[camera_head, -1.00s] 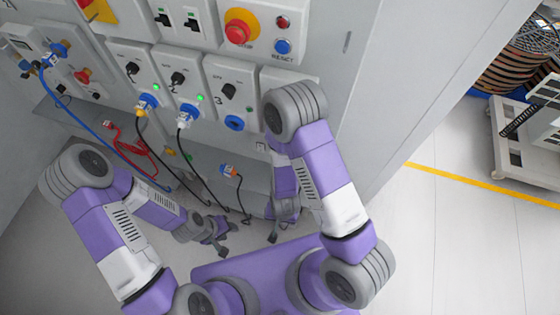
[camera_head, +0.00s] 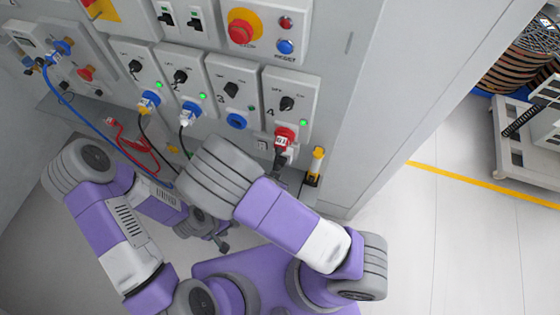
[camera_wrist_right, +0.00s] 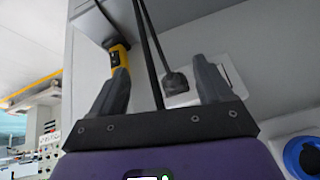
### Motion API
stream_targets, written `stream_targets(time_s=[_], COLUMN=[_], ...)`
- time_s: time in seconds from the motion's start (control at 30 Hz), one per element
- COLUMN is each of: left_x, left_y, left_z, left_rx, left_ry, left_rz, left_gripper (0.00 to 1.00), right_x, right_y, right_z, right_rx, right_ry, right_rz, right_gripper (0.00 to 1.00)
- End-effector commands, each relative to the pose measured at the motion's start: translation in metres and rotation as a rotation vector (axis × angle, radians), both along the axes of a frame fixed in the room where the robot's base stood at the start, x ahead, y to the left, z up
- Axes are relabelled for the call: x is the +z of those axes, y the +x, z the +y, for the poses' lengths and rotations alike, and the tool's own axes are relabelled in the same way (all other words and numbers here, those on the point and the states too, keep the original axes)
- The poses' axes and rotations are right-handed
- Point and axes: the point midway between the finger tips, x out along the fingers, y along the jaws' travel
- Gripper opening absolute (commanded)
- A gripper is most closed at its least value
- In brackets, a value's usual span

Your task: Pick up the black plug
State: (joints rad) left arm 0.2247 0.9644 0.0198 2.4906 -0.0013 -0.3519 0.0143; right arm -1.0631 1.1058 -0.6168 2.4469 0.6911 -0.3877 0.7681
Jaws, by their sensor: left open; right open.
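A small black plug (camera_wrist_right: 176,83) shows in the right wrist view, between and beyond the fingertips of my right gripper (camera_wrist_right: 163,85). That gripper is open and apart from the plug, as far as I can tell. Dark cables (camera_wrist_right: 150,50) run up between the fingers. In the head view my right forearm hides this gripper, and I cannot make out the black plug there. My left gripper (camera_head: 221,240) is open and empty, low beside the panel.
The panel carries a blue-and-white plug (camera_head: 190,113), a red plug (camera_head: 284,138) and a free blue socket (camera_head: 237,121). A yellow-and-black tool (camera_head: 315,166) stands at the panel's right end. A red cable (camera_head: 134,150) lies on the ledge. Open floor is to the right.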

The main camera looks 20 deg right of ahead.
Motion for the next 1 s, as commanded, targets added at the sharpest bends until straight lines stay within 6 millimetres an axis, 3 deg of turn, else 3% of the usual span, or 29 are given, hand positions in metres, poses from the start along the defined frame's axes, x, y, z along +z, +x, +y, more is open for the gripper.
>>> stream_targets(time_s=[0.27, 0.53, 0.67, 0.9, 1.0], left_x=[-0.001, -0.003, -0.006, -0.006, -0.006], left_y=[0.000, 0.000, 0.000, 0.000, 0.000], left_z=[0.000, 0.000, 0.000, 0.000, 0.000], left_rx=[0.000, 0.000, 0.000, 0.000, 0.000], left_ry=[0.000, 0.000, 0.000, 0.000, 0.000], left_rz=[0.000, 0.000, 0.000, 0.000, 0.000], left_gripper=[0.43, 0.43, 0.43, 0.43, 0.43], right_x=[0.000, 0.000, -0.010, -0.010, -0.010], right_y=[0.021, 0.059, 0.063, 0.064, 0.063], right_z=[-0.011, -0.032, -0.034, -0.034, -0.034], right_rx=[0.000, 0.000, 0.002, 0.003, 0.003], right_ry=[0.001, 0.001, -0.001, 0.000, 0.000], right_rz=[0.001, -0.001, 0.002, 0.001, 0.001], right_gripper=[0.79, 0.79, 0.79, 0.79, 0.64])
